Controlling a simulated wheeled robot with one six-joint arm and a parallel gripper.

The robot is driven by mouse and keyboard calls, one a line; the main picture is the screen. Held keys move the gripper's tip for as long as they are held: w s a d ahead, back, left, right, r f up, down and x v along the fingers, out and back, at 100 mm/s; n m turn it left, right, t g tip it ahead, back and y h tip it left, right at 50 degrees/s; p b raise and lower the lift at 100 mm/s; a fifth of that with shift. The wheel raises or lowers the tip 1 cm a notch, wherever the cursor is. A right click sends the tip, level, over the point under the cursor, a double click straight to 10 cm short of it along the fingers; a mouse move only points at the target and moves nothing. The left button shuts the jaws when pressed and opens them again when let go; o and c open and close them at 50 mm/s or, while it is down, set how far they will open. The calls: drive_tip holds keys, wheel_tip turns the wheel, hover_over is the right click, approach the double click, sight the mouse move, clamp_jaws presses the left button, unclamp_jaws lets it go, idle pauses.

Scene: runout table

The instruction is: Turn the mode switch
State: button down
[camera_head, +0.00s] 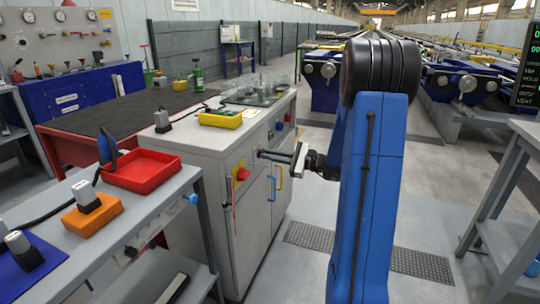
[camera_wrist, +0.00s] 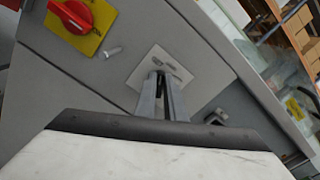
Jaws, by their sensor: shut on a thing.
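The mode switch (camera_wrist: 168,67) shows in the wrist view as a pale square plate with small dark markings on the grey cabinet front. Its knob is mostly hidden by my gripper (camera_wrist: 161,82), whose two grey fingers are close together over the middle of the plate. My gripper is shut on the knob. In the head view my gripper (camera_head: 262,154) reaches in from the right to the cabinet's upper front. The switch itself cannot be made out there.
A red rotary knob on a yellow plate (camera_wrist: 83,22) sits beside the switch and also shows in the head view (camera_head: 242,173). The grey cabinet (camera_head: 223,215) carries yellow and blue door handles. A bench with a red tray (camera_head: 142,181) stands left. Floor right of the cabinet is clear.

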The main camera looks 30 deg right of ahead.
drive_tip(key=shift+f+n, duration=0.1)
drive_tip(key=shift+n, duration=1.1)
drive_tip(key=c, duration=1.8)
unclamp_jaws()
drive_tip(key=shift+s, duration=0.1)
drive_tip(key=shift+c, duration=0.2)
drive_tip(key=v, duration=1.7)
drive_tip(key=shift+s+d, duration=0.1)
drive_tip(key=shift+s, duration=0.05)
